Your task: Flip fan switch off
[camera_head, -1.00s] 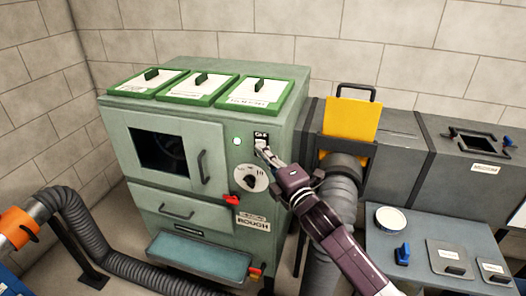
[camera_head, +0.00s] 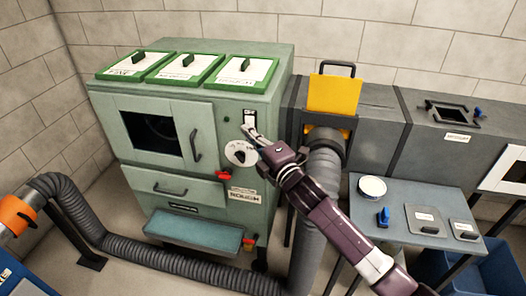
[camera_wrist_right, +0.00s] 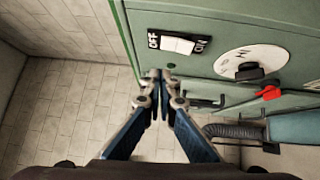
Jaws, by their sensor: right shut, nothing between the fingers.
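The fan switch (camera_head: 249,118) is a white rocker on a black plate on the front of the green cabinet (camera_head: 222,150). In the right wrist view the switch (camera_wrist_right: 178,45) has OFF at its left end and ON at its right end; I cannot tell which way the rocker tilts. My right gripper (camera_head: 246,130) is shut and empty, its tips just below the switch in the head view. In the right wrist view the shut fingertips (camera_wrist_right: 161,76) are apart from the rocker. The small round lamp (camera_head: 226,120) left of the switch looks dark. My left gripper is not in view.
A white dial (camera_head: 240,154) and a red knob (camera_head: 223,176) sit below the switch. A grey duct (camera_head: 324,175) and yellow gate plate (camera_head: 333,95) stand to the right. A side table (camera_head: 400,228) holds a round tin (camera_head: 372,187).

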